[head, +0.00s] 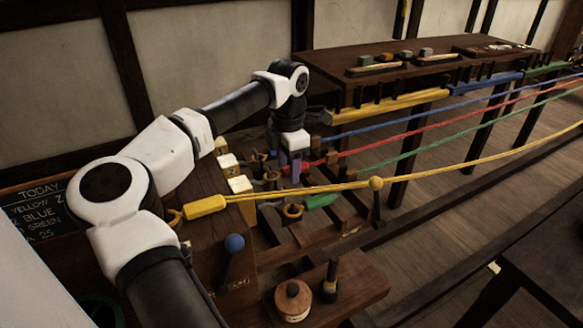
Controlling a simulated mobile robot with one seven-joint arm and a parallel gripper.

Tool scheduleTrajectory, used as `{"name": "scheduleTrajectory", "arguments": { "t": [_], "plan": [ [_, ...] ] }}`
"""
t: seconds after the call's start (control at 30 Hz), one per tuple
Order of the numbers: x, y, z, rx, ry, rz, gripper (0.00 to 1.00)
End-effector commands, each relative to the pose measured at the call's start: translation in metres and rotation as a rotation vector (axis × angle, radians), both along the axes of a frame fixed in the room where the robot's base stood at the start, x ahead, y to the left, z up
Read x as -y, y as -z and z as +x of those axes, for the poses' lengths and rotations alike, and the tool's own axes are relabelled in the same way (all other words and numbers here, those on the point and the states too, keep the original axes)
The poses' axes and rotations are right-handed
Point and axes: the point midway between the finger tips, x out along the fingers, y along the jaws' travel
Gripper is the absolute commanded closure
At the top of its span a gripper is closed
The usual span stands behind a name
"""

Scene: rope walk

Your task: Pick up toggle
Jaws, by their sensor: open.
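I cannot tell for sure which object is the toggle. My gripper (291,168) points down over the near end of the coloured ropes, above the wooden frame. Its jaws are small and dark here, and no held object can be made out. A red rope end (304,167) shows close beside it; whether they touch is unclear. A green rope end (320,201) lies lower right of it. A yellow rope end (205,206) sits to the left, near a hook. A dark upright peg (331,281) stands on the small front shelf.
Yellow, blue, red and green ropes stretch away to the right. A long wooden bench (440,66) with small blocks and trays stands behind. A round wooden spool (293,300) is on the front shelf. A blue-knobbed lever (235,244) stands left of it. A chalkboard (33,210) is far left.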

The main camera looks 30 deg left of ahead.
Motion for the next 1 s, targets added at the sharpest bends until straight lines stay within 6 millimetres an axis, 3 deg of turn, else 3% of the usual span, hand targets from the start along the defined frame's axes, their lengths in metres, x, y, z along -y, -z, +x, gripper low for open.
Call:
{"name": "scheduleTrajectory", "arguments": {
  "t": [0.17,0.47,0.77,1.0],
  "plan": [
    [0.0,0.0,0.0,0.0,-0.001,0.0,0.54],
    [0.0,0.0,0.0,0.0,-0.001,0.0,0.93],
    [0.0,-0.002,0.0,0.0,-0.001,0.0,0.94],
    [0.0,-0.022,0.0,0.001,-0.001,0.001,0.94]
  ]
}}
